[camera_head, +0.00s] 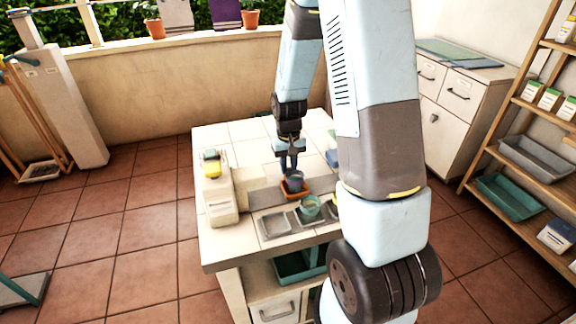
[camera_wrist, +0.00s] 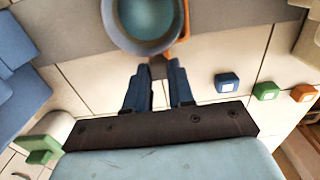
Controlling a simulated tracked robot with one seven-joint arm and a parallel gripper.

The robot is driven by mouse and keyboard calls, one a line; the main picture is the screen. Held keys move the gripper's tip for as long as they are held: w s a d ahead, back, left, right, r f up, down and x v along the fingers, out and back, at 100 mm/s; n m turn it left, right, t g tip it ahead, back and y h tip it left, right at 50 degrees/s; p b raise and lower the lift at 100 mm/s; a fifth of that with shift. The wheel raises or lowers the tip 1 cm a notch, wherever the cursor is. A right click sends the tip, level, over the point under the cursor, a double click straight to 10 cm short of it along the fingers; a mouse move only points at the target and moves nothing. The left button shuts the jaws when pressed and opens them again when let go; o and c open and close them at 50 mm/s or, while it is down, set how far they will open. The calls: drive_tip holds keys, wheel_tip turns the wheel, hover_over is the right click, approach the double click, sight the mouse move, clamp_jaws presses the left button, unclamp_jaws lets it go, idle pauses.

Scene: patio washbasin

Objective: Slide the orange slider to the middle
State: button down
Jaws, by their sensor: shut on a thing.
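The orange slider (camera_head: 292,191) sits on a grey strip (camera_head: 262,197) across the worktop, behind the row of trays. A grey cup (camera_head: 294,184) with a teal inside stands on it. In the wrist view the cup (camera_wrist: 150,22) hides most of the slider, and only an orange edge (camera_wrist: 184,22) shows on its right. My gripper (camera_head: 289,166) reaches down just behind the cup. The strip's right part is hidden by my arm in the head view.
A cream box (camera_head: 221,204) and a yellow item (camera_head: 211,165) stand left. Blue (camera_wrist: 227,83), green (camera_wrist: 265,91) and orange (camera_wrist: 303,93) blocks lie right in the wrist view.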

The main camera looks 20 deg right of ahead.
drive_tip(key=shift+d, duration=0.25)
drive_tip(key=c, duration=1)
unclamp_jaws()
drive_tip(key=shift+o, duration=0.2)
drive_tip(key=shift+w+r, duration=0.1)
drive_tip(key=shift+r, duration=0.55)
wheel_tip(320, 180, up, 12)
drive_tip(key=shift+r, duration=0.25)
